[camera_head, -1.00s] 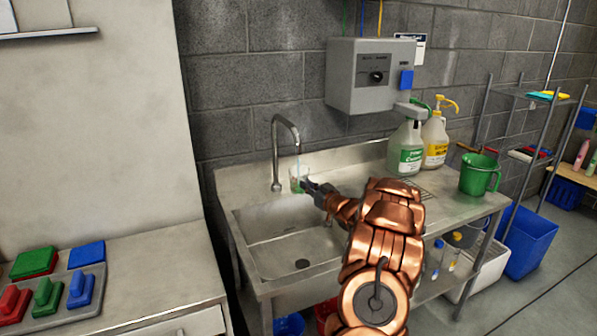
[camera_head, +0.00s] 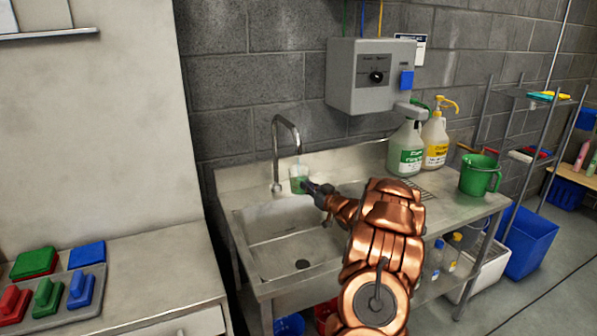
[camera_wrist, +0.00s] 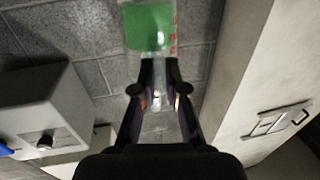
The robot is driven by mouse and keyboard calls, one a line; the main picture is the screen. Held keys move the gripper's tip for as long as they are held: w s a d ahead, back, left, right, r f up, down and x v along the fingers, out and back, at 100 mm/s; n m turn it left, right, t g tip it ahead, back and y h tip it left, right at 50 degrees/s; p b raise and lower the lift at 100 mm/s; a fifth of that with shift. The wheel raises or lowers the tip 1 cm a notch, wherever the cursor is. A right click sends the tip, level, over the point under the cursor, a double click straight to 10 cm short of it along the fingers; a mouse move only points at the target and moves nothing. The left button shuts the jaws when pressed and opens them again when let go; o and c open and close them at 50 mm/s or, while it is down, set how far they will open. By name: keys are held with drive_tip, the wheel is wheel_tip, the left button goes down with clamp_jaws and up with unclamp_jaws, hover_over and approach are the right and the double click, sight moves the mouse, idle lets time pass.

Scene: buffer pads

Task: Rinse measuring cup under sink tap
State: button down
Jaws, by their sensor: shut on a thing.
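The measuring cup (camera_head: 299,180) is clear with green in its lower part. It is just under the spout of the sink tap (camera_head: 285,133), above the back of the steel sink basin (camera_head: 285,245). My gripper (camera_head: 314,189) reaches it from the right and is shut on it. In the wrist view, the cup (camera_wrist: 150,28) is at the top edge, partly cut off, with red marks on its side, and my gripper's fingertips (camera_wrist: 161,75) meet its near end. I cannot clearly tell whether water is running into the cup now.
A grey wall box (camera_head: 370,78) hangs above the sink. Two spray and pump bottles (camera_head: 408,150) and a green jug (camera_head: 479,175) stand on the counter to the right. The basin front is clear.

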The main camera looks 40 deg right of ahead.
drive_tip(key=s+a+b, duration=0.5)
drive_tip(key=a, duration=0.2)
drive_tip(key=shift+s+a, duration=0.35)
drive_tip(key=shift+s, duration=0.05)
idle(0.5)
drive_tip(key=s+a+b, duration=1.2)
drive_tip(key=s+b, duration=0.3)
drive_tip(key=shift+a, duration=0.4)
idle(0.8)
drive_tip(key=shift+s, duration=0.1)
